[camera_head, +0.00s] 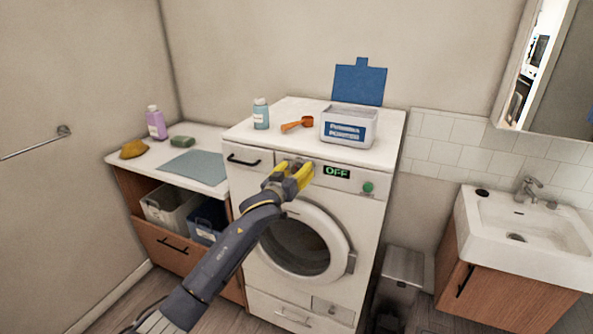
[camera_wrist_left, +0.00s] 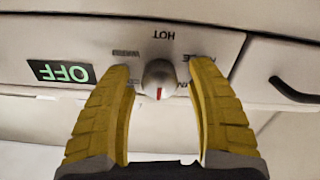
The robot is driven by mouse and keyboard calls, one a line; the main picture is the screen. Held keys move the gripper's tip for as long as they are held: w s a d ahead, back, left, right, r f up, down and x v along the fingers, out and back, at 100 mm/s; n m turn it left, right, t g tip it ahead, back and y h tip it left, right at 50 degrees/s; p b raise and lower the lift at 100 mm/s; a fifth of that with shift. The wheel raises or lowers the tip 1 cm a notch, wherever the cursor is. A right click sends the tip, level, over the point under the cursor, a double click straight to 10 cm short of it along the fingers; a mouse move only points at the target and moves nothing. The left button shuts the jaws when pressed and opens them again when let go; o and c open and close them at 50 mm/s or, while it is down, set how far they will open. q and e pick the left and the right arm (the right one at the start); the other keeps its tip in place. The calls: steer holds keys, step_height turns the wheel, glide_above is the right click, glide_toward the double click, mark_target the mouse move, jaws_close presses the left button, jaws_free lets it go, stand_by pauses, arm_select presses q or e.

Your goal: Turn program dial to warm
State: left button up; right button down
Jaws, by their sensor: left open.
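The white washing machine (camera_head: 235,190) stands in the middle of the head view. Its program dial (camera_wrist_left: 158,78) shows in the left wrist view as a round grey knob with a red mark, which is at the bottom of the knob in that picture. The label HOT is upside down above it; other labels are partly hidden by my fingers. The display (camera_head: 336,172) reads OFF, also in the left wrist view (camera_wrist_left: 62,72). My left gripper (camera_head: 296,172) is open, its yellow fingers on either side of the dial. I cannot tell whether they touch it. My right gripper is not in view.
On the machine stand a blue bottle (camera_head: 261,114), an orange scoop (camera_head: 297,124) and a powder box (camera_head: 348,128) with its blue lid raised. A green button (camera_head: 368,187) is right of the display. A sink (camera_head: 530,225) is at right, a low counter (camera_head: 130,158) at left.

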arm_select(q)
steer(key=shift+c, duration=0.4)
jaws_close()
steer(key=shift+m, duration=0.3)
steer(key=m, duration=0.5)
steer(key=shift+m, duration=0.3)
steer(key=m, duration=0.5)
steer(key=shift+d+m, duration=0.1)
steer(key=shift+m, duration=0.2)
steer(key=m, duration=1.1)
steer(key=shift+s+f+m, duration=0.1)
steer(key=shift+m, duration=0.3)
steer(key=shift+d, duration=0.1)
